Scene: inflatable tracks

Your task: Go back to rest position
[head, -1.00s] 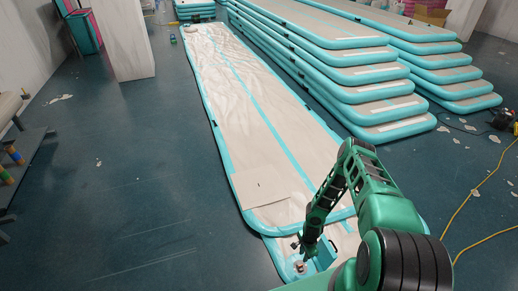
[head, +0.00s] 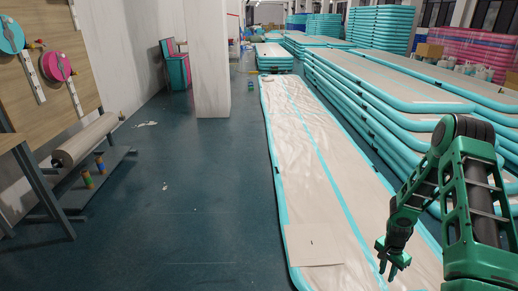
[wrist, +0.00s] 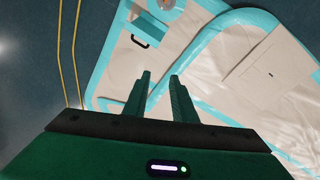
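My green gripper (head: 392,270) hangs at the lower right of the head view, fingers pointing down, over the long flat track. In the wrist view its two dark green fingers (wrist: 158,82) stand apart with nothing between them, so it is open and empty. The wrist view shows the end of the beige track (wrist: 226,62) with turquoise edging below the fingers. A dark handle (wrist: 139,41) and a round valve (wrist: 166,8) lie on the flat end piece there. The fingers appear clear of the surface.
Stacked turquoise-edged tracks (head: 400,95) stand along the right. A white pillar (head: 210,65) stands back left, and a rack with a roll (head: 88,140) at the left. A beige sheet (head: 314,246) lies on the track. Yellow cables (wrist: 68,55) cross the floor.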

